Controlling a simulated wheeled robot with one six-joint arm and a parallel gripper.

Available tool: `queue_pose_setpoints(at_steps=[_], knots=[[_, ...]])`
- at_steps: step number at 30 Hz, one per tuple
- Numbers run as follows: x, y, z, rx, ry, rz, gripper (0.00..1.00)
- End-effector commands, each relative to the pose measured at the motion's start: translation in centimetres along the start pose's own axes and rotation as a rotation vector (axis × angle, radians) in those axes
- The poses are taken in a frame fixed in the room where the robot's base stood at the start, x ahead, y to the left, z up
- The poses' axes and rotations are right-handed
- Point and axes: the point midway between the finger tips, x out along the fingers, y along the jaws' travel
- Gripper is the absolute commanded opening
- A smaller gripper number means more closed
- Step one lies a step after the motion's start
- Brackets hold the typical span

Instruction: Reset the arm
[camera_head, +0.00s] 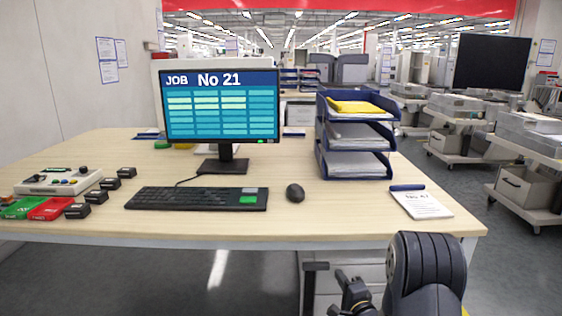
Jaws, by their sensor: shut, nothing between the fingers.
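My gripper (333,290) shows at the bottom of the head view, right of centre, in front of the desk's near edge and below its top. Its jaws are shut with nothing in them. A thick dark joint of my arm rises beside it on the right. The rest of my arm runs out of the bottom of the picture. My gripper touches nothing that I can see.
A wooden desk (330,220) carries a monitor (222,108), keyboard (197,198), mouse (295,192), stacked trays (322,140), a notepad (421,204) and a control box (58,181). Feeder trolleys (525,190) stand at right. Grey floor (450,190) is open between desk and trolleys.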

Motion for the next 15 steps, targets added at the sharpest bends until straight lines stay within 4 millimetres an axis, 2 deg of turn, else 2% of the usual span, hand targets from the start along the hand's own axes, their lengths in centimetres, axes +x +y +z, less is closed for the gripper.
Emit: queue_pose_setpoints(at_steps=[1, 4, 15], knots=[[-0.3, -0.2, -1.2, 0.000, 0.005, 0.000, 0.00], [-1.5, -0.3, -2.5, 0.001, 0.004, 0.002, 0.00], [-8.3, -0.1, -2.4, 0.002, 0.003, 0.002, 0.00]])
